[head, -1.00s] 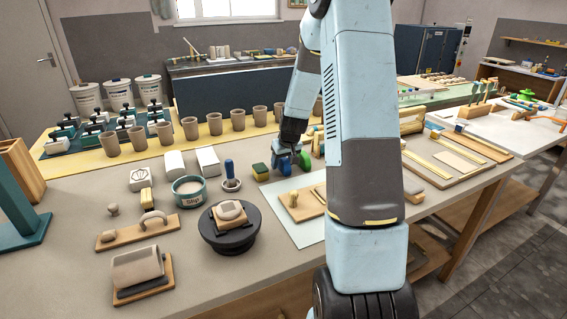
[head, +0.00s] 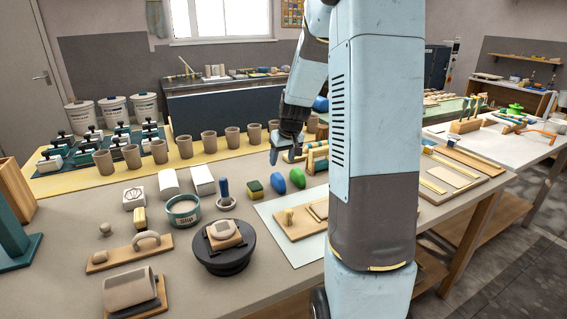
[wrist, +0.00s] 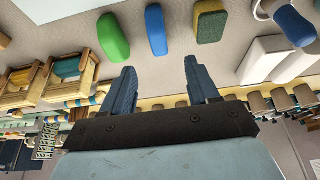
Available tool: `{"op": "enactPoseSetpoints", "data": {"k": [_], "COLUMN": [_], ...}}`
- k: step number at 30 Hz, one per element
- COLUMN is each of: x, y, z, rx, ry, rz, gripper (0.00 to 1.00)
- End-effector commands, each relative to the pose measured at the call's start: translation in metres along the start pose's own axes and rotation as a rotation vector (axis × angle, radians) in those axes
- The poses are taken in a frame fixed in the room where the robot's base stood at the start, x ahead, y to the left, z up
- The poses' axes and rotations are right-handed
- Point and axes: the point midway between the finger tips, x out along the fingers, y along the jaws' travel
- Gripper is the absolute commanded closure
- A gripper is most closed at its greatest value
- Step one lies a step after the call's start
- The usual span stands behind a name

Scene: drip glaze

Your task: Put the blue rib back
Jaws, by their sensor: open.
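The blue rib (head: 278,183) rests on the table between the green-and-yellow sponge (head: 255,189) and the green rib (head: 297,178). In the wrist view the blue rib (wrist: 156,30) lies beyond my open fingertips, between the green rib (wrist: 113,38) and the sponge (wrist: 211,22). My gripper (head: 283,157) is open and empty, above and behind the row in the head view. In the wrist view a clear gap separates my gripper (wrist: 160,70) from the blue rib.
A blue-handled tool (head: 224,188) stands in a small holder left of the sponge. A row of clay cups (head: 208,141) stands behind. Wooden racks (wrist: 75,75) show in the wrist view. A pale mat with boards (head: 300,256) lies in front.

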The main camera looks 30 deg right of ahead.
Motion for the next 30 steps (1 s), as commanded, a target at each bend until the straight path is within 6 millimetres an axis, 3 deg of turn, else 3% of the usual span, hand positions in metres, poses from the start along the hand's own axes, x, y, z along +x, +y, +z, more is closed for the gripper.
{"op": "enactPoseSetpoints", "data": {"k": [5,14,21,30], "x": [-0.039,-0.125,-0.183,-0.237], "y": [-0.024,-0.077,-0.109,-0.136], "z": [0.007,0.047,0.092,0.161], "rx": [-0.016,-0.030,-0.032,-0.022], "ry": [0.011,0.031,0.051,0.078], "rz": [0.005,0.015,0.017,0.011], "gripper": [0.40,0.40,0.40,0.40]}}
